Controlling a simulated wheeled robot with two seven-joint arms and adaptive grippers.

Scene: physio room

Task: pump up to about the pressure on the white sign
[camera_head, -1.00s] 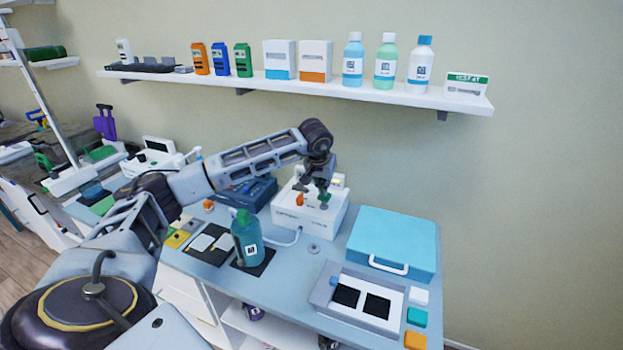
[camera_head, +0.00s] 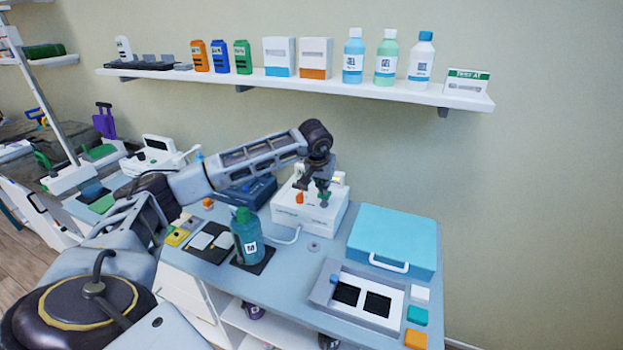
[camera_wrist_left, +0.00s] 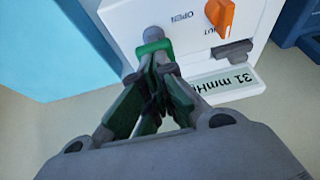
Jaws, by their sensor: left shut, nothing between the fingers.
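A white box-shaped device (camera_head: 296,217) stands at the back of the blue-grey table. It also shows in the left wrist view (camera_wrist_left: 117,18), with an orange lever (camera_wrist_left: 221,17) by the word OPEN and a partly hidden word. A white label (camera_wrist_left: 240,84) with "31 mmH" shows near the box, upside down and partly covered. My left gripper (camera_head: 323,196) is over the box, fingers shut and empty. In the left wrist view its fingertips (camera_wrist_left: 157,62) are at a green and grey round part (camera_wrist_left: 154,40); whether they press it is unclear. My right gripper is out of view.
A teal bottle (camera_head: 246,240) stands on a dark pad in front of the box, near a pale hose. A blue case (camera_head: 393,238) lies to the right, a grey tray (camera_head: 327,287) in front of it. A shelf (camera_head: 300,84) runs above.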

